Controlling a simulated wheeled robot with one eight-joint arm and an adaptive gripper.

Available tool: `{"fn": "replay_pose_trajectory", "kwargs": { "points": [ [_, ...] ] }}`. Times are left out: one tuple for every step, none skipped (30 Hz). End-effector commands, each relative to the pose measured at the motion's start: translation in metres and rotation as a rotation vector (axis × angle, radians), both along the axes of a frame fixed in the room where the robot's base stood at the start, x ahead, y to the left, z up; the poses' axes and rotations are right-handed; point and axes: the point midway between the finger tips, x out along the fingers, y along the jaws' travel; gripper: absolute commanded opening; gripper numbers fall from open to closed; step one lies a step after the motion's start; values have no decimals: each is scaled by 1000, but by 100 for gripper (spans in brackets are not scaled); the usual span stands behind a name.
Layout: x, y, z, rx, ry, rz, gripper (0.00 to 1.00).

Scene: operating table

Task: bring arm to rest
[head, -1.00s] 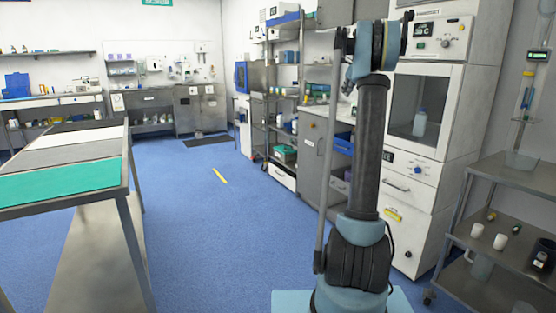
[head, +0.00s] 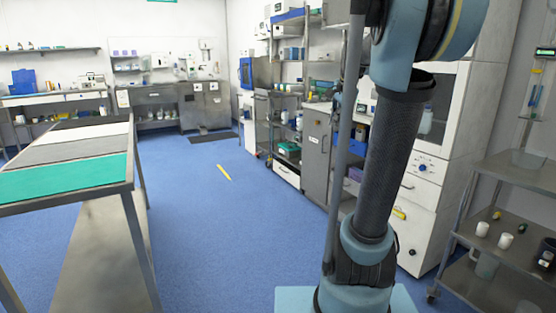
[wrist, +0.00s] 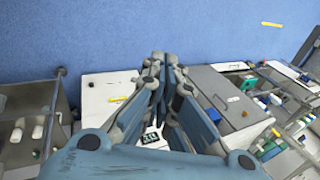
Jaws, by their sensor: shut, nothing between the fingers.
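My gripper (wrist: 160,62) shows in the wrist view, its fingers together and nothing between them. It points out over the blue floor (wrist: 200,30), with white and grey cabinets below it in the picture. In the head view my arm stands upright right of the middle, its lower link leaning a little to the right and its upper joint large near the top edge. My gripper is outside the head view.
The operating table (head: 70,205) with a green sheet stands at the left. A trolley (head: 500,245) with cups is at the right. A tall white cabinet (head: 470,130) and shelves (head: 290,90) stand behind my arm. The blue floor (head: 240,235) between is clear.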

Motion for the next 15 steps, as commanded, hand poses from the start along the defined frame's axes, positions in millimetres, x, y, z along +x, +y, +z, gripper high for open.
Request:
{"fn": "replay_pose_trajectory", "kwargs": {
  "points": [
    [-21, 5, -11, -27, 4, 55, 0],
    [-31, 8, -17, -43, 7, 89, 0],
    [-46, 11, -26, -64, 11, 135, 0],
    [-56, 13, -32, -82, 14, 168, 0],
    [-67, 15, -38, -98, 16, 203, 0],
    [-81, 17, -47, -120, 19, 250, 0],
    [-92, 19, -54, -134, 23, 285, 0],
    [-102, 21, -62, -150, 26, 320, 0],
    [-116, 23, -72, -171, 30, 365, 0],
    [-126, 24, -79, -186, 33, 399, 0],
    [-137, 25, -86, -202, 35, 434, 0],
    [-151, 27, -97, -220, 40, 481, 0],
    [-161, 28, -105, -235, 43, 517, 0],
    [-171, 29, -113, -249, 47, 551, 0],
    [-184, 30, -124, -269, 50, 598, 0]
  ]
}}
